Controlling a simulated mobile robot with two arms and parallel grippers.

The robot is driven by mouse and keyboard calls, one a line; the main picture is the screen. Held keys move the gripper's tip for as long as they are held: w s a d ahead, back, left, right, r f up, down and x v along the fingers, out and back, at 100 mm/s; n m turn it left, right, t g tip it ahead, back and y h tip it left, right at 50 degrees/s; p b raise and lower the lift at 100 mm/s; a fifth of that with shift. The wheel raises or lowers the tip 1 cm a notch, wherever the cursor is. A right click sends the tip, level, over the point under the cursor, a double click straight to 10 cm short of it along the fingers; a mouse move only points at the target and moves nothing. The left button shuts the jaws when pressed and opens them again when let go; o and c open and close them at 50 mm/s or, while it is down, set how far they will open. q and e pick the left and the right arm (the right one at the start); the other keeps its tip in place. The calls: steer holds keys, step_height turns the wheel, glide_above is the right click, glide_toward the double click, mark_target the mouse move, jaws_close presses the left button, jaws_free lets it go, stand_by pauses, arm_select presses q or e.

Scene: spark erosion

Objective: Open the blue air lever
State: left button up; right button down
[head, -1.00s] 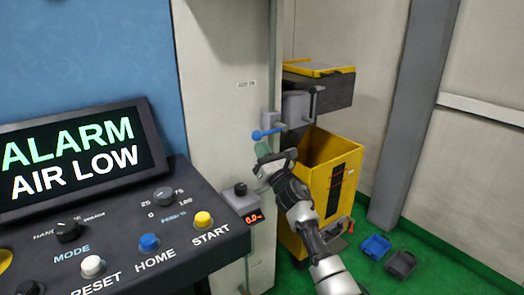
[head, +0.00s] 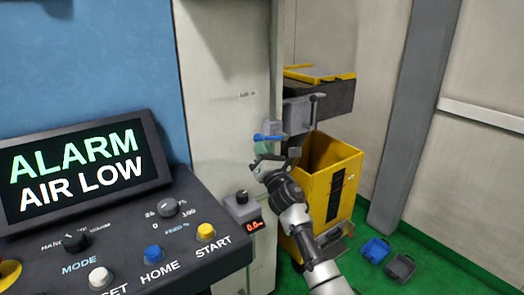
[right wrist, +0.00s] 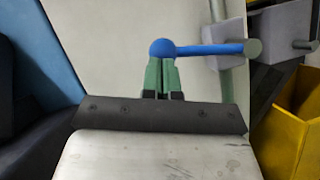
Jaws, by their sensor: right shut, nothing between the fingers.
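The blue air lever (head: 268,137) sticks out sideways from a grey fitting on the pale machine panel. In the right wrist view the lever (right wrist: 208,49) lies nearly level, its round knob at the left end and its pivot at the right. My right gripper (right wrist: 162,78) has its green fingers shut and empty, with the tips right at the knob's lower side; I cannot tell if they touch. In the head view my right gripper (head: 263,149) is just below the lever. My left gripper is not in view.
A screen (head: 80,170) reads "ALARM AIR LOW" above the control panel (head: 120,237). A grey box (head: 298,114) with a handle and a yellow bin (head: 320,182) stand right of the lever. Blue and dark cases (head: 375,250) lie on the green floor.

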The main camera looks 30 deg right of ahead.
steer(key=d+r+m+g+h+p, duration=0.4)
steer(key=d+r+m+p, duration=0.4)
steer(key=m+p, duration=0.5)
steer(key=shift+w+r+g+h+p, duration=0.3)
steer(key=shift+r+p, duration=0.65)
steer(key=shift+r, duration=0.35)
steer(key=shift+d, duration=0.1)
